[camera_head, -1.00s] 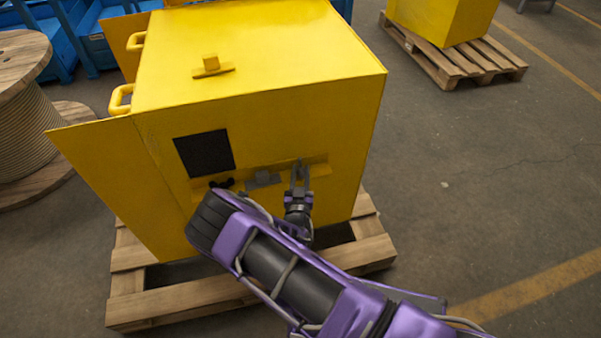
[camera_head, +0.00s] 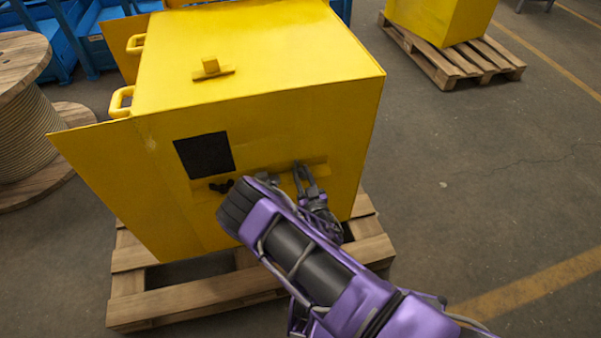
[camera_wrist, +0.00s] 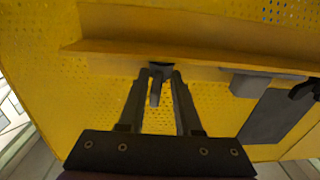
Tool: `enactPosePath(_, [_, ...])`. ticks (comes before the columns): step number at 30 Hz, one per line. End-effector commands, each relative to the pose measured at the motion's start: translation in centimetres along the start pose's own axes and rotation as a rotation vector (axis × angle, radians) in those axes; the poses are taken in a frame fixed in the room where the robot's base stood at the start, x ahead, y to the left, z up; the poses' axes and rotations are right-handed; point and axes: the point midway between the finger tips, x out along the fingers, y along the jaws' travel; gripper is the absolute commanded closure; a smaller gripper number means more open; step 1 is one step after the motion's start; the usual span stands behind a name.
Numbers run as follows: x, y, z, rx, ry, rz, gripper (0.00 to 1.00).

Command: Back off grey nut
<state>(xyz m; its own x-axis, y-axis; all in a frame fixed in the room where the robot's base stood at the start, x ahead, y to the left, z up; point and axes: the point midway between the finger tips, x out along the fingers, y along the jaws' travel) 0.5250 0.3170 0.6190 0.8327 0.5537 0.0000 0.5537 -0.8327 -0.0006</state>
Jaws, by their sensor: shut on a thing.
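The grey nut (camera_wrist: 156,88) sits under the yellow ledge of the machine's front face, with a small tab hanging down. My gripper (camera_wrist: 160,74) is shut on it, one finger on each side, as seen in the wrist view. In the head view my gripper (camera_head: 303,168) reaches the right part of the ledge, its fingers leaning a little, and the nut is too small to make out there.
A grey block (camera_wrist: 250,83) and a black wing-shaped knob (camera_wrist: 304,88) sit along the same ledge. A dark panel (camera_head: 204,155) is above the ledge. The yellow machine (camera_head: 270,120) stands on a wooden pallet (camera_head: 190,309).

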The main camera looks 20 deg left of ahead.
Motion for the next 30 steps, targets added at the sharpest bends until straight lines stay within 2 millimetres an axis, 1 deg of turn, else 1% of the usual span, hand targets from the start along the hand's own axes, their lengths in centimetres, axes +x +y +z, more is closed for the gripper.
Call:
enactPosePath(1, [-0.1, 0.4, 0.0, -0.001, -0.001, -0.042, 1.00])
enactPosePath(9, [0.1, 0.9, 0.0, 0.000, 0.002, -0.298, 1.00])
enactPosePath(30, [0.7, 1.6, 0.0, -0.004, 0.003, -0.950, 1.00])
